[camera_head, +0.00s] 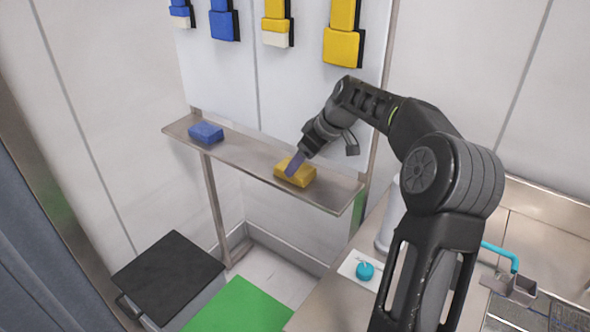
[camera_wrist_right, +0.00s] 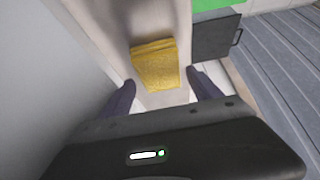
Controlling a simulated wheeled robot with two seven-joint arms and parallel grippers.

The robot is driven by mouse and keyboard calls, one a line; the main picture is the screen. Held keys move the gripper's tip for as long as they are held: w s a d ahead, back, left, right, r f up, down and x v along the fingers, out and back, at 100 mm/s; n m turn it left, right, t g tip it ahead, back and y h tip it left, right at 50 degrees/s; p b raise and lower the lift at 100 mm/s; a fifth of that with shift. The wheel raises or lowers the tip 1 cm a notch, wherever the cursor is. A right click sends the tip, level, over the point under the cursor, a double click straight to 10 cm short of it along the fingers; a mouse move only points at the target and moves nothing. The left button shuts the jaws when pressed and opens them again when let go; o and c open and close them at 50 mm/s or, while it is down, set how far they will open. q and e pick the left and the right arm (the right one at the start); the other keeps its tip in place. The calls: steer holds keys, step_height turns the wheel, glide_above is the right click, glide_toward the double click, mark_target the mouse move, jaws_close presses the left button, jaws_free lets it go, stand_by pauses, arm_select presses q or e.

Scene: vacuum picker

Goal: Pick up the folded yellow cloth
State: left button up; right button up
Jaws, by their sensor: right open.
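The folded yellow cloth (camera_head: 303,174) lies on the narrow wall shelf (camera_head: 243,158), toward its right end. It also shows in the right wrist view (camera_wrist_right: 155,66), between and beyond my two fingertips. My right gripper (camera_head: 292,165) reaches in from the right and is at the cloth in the head view, its fingers pointing down toward it. In the right wrist view my right gripper (camera_wrist_right: 160,92) is open, one finger on each side of the cloth's near end. I cannot tell whether the fingers touch it. My left gripper is not in view.
A folded blue cloth (camera_head: 206,132) lies at the shelf's left end. Blue and yellow items hang on the wall above, including a yellow one (camera_head: 341,47). A black-lidded bin (camera_head: 168,275) and a green surface (camera_head: 238,308) are below. A counter with a teal object (camera_head: 365,271) is right.

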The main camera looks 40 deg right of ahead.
steer(key=shift+x, duration=1.55)
steer(key=c, duration=1.1)
steer(key=shift+r, duration=0.15)
steer(key=shift+c, duration=0.2)
